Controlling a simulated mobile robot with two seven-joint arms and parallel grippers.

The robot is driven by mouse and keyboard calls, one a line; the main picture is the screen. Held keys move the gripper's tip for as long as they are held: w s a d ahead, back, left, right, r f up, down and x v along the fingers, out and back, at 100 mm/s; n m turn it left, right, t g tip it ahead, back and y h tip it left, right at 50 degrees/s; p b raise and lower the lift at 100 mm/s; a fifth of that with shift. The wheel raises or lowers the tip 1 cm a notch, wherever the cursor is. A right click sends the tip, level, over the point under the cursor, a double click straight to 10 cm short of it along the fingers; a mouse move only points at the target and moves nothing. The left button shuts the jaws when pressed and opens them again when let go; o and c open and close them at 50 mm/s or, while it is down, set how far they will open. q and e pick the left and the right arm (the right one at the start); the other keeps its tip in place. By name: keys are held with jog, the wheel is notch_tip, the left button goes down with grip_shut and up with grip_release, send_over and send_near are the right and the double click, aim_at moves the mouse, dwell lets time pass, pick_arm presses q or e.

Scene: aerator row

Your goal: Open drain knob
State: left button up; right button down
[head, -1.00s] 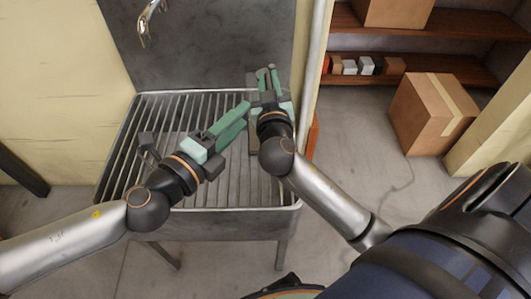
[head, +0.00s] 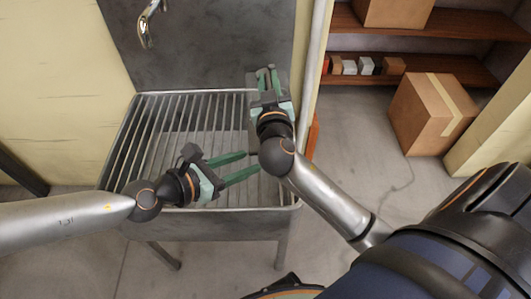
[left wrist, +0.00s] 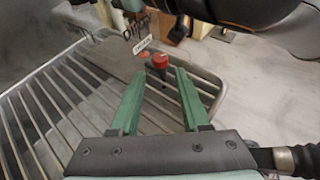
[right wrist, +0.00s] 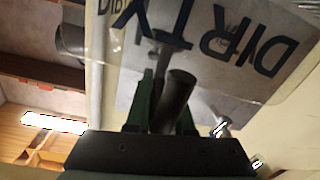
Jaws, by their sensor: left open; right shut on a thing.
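A red-topped knob (left wrist: 160,61) shows in the left wrist view by the sink's right end, ahead of and between my left fingers, apart from them. It cannot be made out in the head view. My left gripper (head: 250,162) is open and empty over the front right of the slatted sink top; it also shows in the left wrist view (left wrist: 158,85). My right gripper (head: 268,74) is at the sink's back right corner. In the right wrist view it is shut on a dark cylindrical post (right wrist: 175,97); what the post belongs to is unclear.
The metal sink (head: 135,150) has a slatted top and a tap (head: 146,25) at its back left. A sign reading "DIRTY" (right wrist: 225,45) is close beyond my right gripper. A cardboard box (head: 420,115) is on the floor.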

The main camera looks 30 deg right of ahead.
pick_arm(q)
jog(key=x, duration=0.7)
grip_shut()
dwell(0.3)
